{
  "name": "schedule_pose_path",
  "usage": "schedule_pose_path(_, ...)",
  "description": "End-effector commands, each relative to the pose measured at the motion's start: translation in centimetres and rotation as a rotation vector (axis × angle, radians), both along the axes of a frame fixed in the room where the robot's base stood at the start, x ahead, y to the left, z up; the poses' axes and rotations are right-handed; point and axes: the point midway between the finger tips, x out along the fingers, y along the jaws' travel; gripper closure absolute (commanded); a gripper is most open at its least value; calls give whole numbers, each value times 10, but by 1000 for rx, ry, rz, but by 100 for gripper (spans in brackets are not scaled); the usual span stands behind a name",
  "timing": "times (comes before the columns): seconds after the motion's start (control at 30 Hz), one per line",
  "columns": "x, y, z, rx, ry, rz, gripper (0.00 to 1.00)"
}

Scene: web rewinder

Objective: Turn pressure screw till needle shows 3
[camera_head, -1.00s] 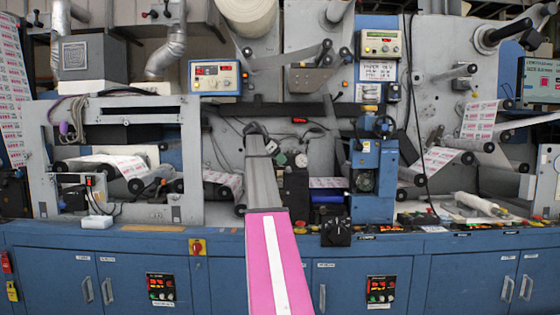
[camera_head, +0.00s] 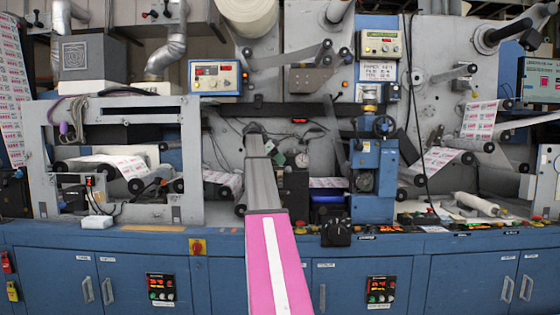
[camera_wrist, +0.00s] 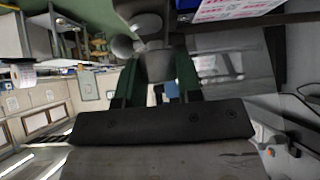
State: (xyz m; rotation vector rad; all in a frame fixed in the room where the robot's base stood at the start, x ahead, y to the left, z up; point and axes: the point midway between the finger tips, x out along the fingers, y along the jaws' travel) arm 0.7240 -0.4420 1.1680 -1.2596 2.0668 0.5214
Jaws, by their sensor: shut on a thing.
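In the wrist view, my gripper (camera_wrist: 156,62) has its two dark green fingers on either side of a grey rounded piece (camera_wrist: 158,66), closed on it. It appears to be the pressure screw's knob, but the fingers hide much of it. In the head view, a small white round gauge (camera_head: 302,160) sits on a dark block just right of my arm's far end. Its needle is too small to read.
Thin dark cables (camera_head: 222,145) hang left of my arm. Printed web (camera_head: 327,183) runs low behind the block.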

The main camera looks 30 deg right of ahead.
Motion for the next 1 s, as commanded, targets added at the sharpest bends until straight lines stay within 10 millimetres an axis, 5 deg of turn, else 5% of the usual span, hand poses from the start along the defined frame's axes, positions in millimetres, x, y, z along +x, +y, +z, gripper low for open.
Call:
schedule_pose_path(0.03,0,0,0,0,-1,1,57)
schedule_pose_path(0.1,0,0,0,0,-1,1,41)
schedule_pose_path(0.57,4,6,7,0,0,1,41)
schedule_pose_path(1.0,28,51,58,0,-2,3,41)
